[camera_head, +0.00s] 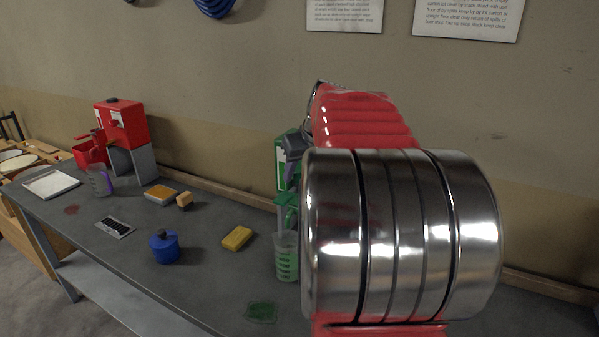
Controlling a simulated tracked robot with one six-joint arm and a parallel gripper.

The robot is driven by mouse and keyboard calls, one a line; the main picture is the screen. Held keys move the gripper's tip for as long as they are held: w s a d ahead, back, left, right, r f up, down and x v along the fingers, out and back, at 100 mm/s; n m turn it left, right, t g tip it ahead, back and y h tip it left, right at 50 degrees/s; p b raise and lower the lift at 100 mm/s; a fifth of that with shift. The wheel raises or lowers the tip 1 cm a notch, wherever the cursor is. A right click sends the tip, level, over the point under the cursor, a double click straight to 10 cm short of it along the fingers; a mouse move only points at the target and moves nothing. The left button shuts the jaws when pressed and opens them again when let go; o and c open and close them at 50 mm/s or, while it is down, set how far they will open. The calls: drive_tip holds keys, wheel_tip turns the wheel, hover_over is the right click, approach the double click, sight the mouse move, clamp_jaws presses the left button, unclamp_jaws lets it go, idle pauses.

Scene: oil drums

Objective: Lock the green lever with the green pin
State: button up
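A green dispenser (281,174) stands at the back of the bench, mostly hidden behind my arm. Green parts (286,199) show at its front, above a clear cup with green marks (286,257). I cannot tell which of these is the green lever, and I cannot make out the green pin. A dark grey piece (294,144), probably part of my gripper, shows at the left edge of my arm, in front of the dispenser's upper part. A small purple piece (290,171) shows just below it. The fingertips are not clearly visible.
The grey bench (205,232) holds a blue container (165,246), a yellow sponge (237,238), an orange-topped block (161,194), and a green patch (261,312). My arm blocks the right.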

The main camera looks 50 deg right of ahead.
drive_tip(key=v, duration=1.3)
drive_tip(key=shift+s+r, duration=0.2)
drive_tip(key=shift+r, duration=0.1)
idle(0.4)
drive_tip(key=s+a+f+m+g, duration=0.2)
drive_tip(key=a+f+m, duration=0.1)
drive_tip(key=a+f, duration=0.65)
drive_tip(key=s+a+f+n, duration=0.2)
drive_tip(key=a+f, duration=0.1)
drive_tip(key=a, duration=0.6)
drive_tip(key=s+a+f+n+t+y, duration=0.1)
drive_tip(key=s+a+f+n, duration=0.1)
drive_tip(key=a, duration=0.7)
drive_tip(key=s+a+f+n+y, duration=0.1)
drive_tip(key=s+a+f+n, duration=0.2)
drive_tip(key=a+f, duration=0.3)
drive_tip(key=a, duration=0.3)
drive_tip(key=shift+s+a, duration=0.2)
drive_tip(key=shift+s, duration=0.05)
